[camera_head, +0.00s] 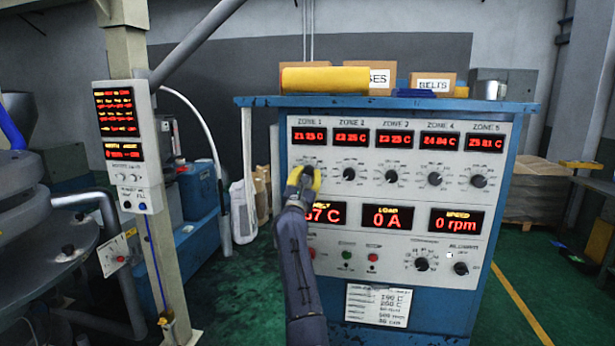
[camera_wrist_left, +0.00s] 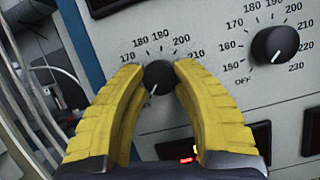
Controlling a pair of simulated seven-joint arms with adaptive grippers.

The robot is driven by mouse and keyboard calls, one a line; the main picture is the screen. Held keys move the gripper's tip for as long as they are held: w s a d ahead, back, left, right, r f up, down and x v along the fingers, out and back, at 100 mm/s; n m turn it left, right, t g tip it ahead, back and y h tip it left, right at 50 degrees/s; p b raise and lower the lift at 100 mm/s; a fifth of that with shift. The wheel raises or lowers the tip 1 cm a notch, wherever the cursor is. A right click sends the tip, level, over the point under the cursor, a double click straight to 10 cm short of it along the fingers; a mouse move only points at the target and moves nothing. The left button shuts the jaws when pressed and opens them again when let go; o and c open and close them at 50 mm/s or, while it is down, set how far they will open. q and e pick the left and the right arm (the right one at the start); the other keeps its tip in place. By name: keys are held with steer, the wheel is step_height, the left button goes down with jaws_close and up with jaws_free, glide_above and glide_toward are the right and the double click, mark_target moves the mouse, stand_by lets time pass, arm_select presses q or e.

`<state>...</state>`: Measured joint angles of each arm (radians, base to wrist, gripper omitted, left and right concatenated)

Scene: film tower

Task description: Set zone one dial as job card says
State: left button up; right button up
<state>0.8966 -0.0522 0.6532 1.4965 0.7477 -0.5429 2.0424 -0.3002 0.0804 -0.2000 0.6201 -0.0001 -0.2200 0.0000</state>
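The zone one dial (camera_wrist_left: 158,76) is a black knob on the white panel, with a printed scale around it; 170 to 210 shows. Its white pointer mark is at the lower left, clear of those numbers. My left gripper (camera_head: 303,180) is at this dial and covers most of it in the head view. In the left wrist view its yellow fingertips (camera_wrist_left: 160,70) press close on both sides of the knob. The job card (camera_head: 378,305) is white paper low on the blue cabinet; its small lines, some ending in C, are hard to read. My right gripper is not in view.
The zone 2 dial (camera_wrist_left: 275,44) sits close to the right of the fingers. Zone 3 to 5 dials follow along the panel. The zone 1 display (camera_head: 310,136) is above. A post with a red-text display (camera_head: 118,110) stands at left.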

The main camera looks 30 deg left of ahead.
arm_select(q)
jaws_close()
